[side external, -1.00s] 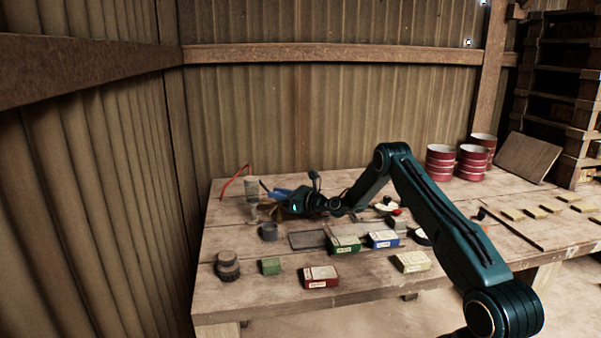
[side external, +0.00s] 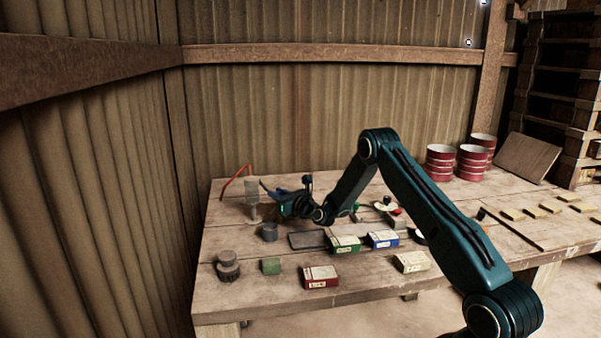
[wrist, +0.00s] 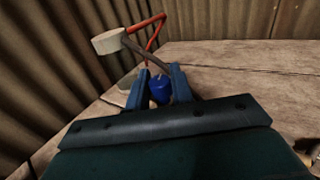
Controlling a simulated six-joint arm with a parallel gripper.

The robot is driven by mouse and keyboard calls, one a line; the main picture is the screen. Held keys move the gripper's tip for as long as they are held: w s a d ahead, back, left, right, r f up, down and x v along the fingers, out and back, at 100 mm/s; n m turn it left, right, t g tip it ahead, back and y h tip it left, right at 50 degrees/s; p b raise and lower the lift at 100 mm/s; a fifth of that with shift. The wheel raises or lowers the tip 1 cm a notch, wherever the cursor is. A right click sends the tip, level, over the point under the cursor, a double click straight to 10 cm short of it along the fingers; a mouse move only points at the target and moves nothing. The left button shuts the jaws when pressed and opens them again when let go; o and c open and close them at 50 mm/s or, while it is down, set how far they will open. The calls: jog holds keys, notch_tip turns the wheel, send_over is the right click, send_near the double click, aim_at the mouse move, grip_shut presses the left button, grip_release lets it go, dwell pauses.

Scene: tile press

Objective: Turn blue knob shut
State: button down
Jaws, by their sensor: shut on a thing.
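The blue knob (wrist: 160,90) shows in the wrist view between the two fingers of my gripper (wrist: 160,88), which is shut on it. In the side external view my gripper (side external: 280,196) is at the back left of the table, and the knob cannot be made out behind it. A pale grey cylinder (side external: 252,186) on a stem stands just left of my gripper. The cylinder also shows in the wrist view (wrist: 107,42), beyond the fingers, with a red bent tube or handle (wrist: 145,28) beside it.
A grey cup (side external: 270,232), a dark plate (side external: 307,240), a green box (side external: 344,244), a blue box (side external: 383,239) and a red box (side external: 320,277) lie in front of my gripper. Red-and-white cans (side external: 440,163) stand at the back right. Bare tabletop (side external: 225,228) lies at the left.

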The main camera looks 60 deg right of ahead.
jog(key=shift+h, duration=0.5)
jog(key=c, duration=1.3)
grip_release()
jog(key=shift+s, duration=0.2)
jog(key=shift+v, duration=5.9)
jog(key=shift+o, duration=0.2)
jog(key=shift+r, duration=0.15)
